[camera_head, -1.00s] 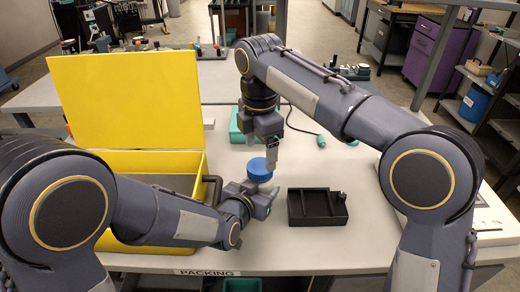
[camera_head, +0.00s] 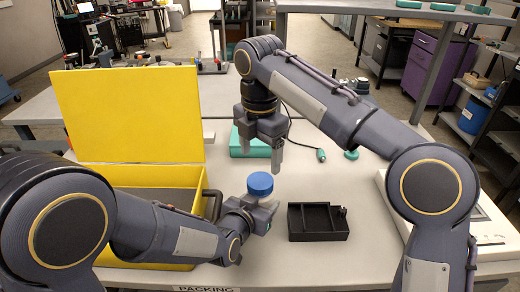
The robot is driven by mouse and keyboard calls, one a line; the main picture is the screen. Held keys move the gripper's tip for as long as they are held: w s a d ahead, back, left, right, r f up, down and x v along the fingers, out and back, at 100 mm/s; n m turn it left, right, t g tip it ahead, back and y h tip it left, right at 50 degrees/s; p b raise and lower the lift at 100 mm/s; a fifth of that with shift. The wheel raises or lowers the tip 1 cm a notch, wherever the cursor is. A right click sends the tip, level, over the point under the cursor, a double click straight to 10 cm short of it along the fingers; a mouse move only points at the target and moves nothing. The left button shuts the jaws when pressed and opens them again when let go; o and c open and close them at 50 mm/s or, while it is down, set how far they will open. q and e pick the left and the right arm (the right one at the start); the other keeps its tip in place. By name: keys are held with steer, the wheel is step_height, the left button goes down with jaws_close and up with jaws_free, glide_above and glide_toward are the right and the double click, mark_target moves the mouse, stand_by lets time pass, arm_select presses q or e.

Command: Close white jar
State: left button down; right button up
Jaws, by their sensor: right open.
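The white jar (camera_head: 259,197) stands at the middle of the table, with only a little of its pale body showing. A round blue lid (camera_head: 260,183) sits on top of it; I cannot tell how tightly. My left gripper (camera_head: 262,212) comes in from the left, low at the jar's body, and appears shut on it; its fingers are partly hidden. My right gripper (camera_head: 277,160) points down just above and slightly right of the lid. It is open, apart from the lid and empty.
A yellow box (camera_head: 130,110) with its lid raised stands at the left. A black divided tray (camera_head: 318,222) lies right of the jar. A teal case (camera_head: 250,148) and a cable lie behind. Table between tray and rear items is clear.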

mark_target(260, 180)
step_height(260, 180, down, 7)
steer(key=shift+f, duration=0.15)
stand_by(0.4)
steer(key=c, duration=1)
steer(key=m, duration=0.3)
steer(key=o, duration=1.1)
